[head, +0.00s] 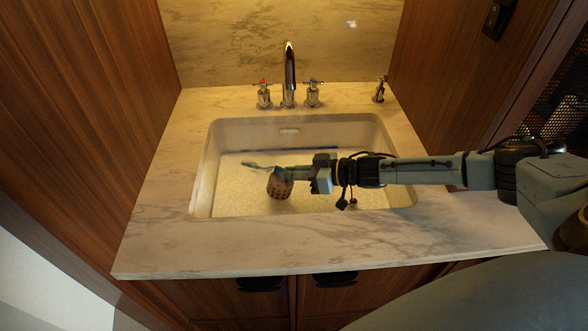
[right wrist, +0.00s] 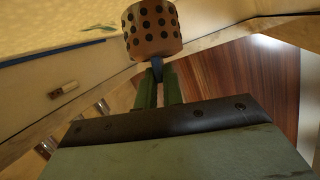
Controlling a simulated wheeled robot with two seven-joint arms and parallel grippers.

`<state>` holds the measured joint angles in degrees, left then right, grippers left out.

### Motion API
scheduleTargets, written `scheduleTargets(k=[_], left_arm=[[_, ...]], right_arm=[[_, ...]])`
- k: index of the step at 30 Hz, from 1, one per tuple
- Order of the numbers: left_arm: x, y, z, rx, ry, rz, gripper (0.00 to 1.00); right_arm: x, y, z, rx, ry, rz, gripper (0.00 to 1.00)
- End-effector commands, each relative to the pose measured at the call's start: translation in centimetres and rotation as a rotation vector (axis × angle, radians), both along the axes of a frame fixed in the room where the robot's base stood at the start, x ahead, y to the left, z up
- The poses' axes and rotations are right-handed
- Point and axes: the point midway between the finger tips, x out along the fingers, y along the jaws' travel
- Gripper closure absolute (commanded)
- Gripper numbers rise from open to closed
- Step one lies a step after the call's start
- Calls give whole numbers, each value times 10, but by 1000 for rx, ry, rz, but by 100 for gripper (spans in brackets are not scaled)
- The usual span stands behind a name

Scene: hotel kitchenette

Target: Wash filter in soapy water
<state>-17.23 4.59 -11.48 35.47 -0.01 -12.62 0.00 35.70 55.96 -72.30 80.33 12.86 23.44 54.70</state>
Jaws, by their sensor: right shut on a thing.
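My right gripper (head: 288,173) is over the sink (head: 205,180) and is shut on the filter (head: 280,187), a small copper-brown cup with dark round holes. In the right wrist view the fingers (right wrist: 158,78) pinch a dark blue piece just below the filter (right wrist: 153,32). Pale, speckled soapy water (head: 240,192) covers the sink's bottom. The filter hangs at the water, but I cannot tell whether its lower part is under the surface. My left gripper is not in view.
A thin green shape (head: 258,166) shows left of the gripper; I cannot tell what it is. A chrome faucet (head: 289,75) stands behind the sink between two handles. The marble counter (head: 200,245) is clear in front. Wooden walls close in the left and right sides.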

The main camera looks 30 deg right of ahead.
Motion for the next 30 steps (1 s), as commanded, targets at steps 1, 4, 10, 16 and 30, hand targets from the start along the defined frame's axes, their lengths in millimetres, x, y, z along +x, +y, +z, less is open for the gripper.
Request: scheduleTargets(k=[1,4,10,16,30], left_arm=[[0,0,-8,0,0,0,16],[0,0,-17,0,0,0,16],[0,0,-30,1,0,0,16],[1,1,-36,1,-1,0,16],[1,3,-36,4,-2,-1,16]], right_arm=[[0,0,-10,0,0,0,100],[0,0,-22,2,0,0,100],[0,0,-41,1,-1,0,100],[0,0,-50,1,-1,0,100],[1,2,-51,1,-1,1,100]])
